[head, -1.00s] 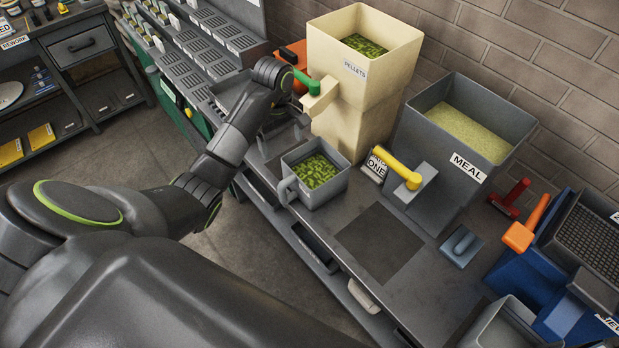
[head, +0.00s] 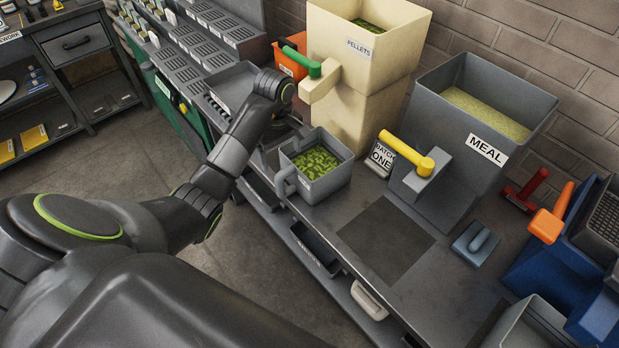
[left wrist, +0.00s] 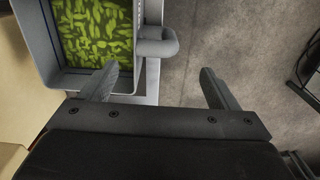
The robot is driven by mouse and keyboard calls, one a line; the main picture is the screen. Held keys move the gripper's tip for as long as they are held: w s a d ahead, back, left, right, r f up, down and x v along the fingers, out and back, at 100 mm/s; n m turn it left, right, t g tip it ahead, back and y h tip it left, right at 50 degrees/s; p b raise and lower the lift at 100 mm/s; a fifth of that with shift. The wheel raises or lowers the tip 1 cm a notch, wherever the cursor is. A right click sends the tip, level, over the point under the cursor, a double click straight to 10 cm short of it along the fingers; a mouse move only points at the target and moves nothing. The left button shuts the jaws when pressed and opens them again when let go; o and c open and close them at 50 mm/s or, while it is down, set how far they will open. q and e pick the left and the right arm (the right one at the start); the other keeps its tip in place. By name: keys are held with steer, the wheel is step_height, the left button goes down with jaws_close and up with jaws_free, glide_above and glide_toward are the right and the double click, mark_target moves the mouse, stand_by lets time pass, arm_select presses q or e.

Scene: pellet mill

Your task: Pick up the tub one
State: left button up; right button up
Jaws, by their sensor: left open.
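The tub is a grey, square, open tub (head: 326,186) with a loop handle on its left side, full of green pellets. It stands upright on the bench in front of the cream pellets hopper. My left gripper (head: 286,128) is just behind and left of the tub in the head view, its fingers partly hidden by my wrist. In the left wrist view the tub (left wrist: 46,40) is at upper left. Its handle (left wrist: 170,46) lies ahead of the gap between the open, empty fingers of my left gripper (left wrist: 158,85). My right gripper is not in view.
The pellets hopper (head: 356,110) with a green lever stands close behind the tub. A grey meal hopper (head: 470,150) with a yellow lever and a "batch one" card (head: 382,158) stand to the right. A dark square mat (head: 385,238) on the bench is bare.

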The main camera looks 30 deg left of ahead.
mark_target(284, 170)
arm_select(q)
steer(key=shift+f+b, duration=1.3)
steer(key=shift+f, duration=0.45)
steer(key=shift+f+b, duration=0.45)
steer(key=shift+f, duration=0.05)
step_height(284, 170, down, 3)
steer(key=shift+d+r+p, duration=0.15)
steer(key=shift+p, duration=0.85)
steer(key=shift+f, duration=0.35)
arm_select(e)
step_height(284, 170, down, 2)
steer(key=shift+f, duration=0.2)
arm_select(q)
steer(key=shift+c, duration=0.2)
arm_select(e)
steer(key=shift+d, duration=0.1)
arm_select(q)
jaws_close()
steer(key=shift+w, duration=0.15)
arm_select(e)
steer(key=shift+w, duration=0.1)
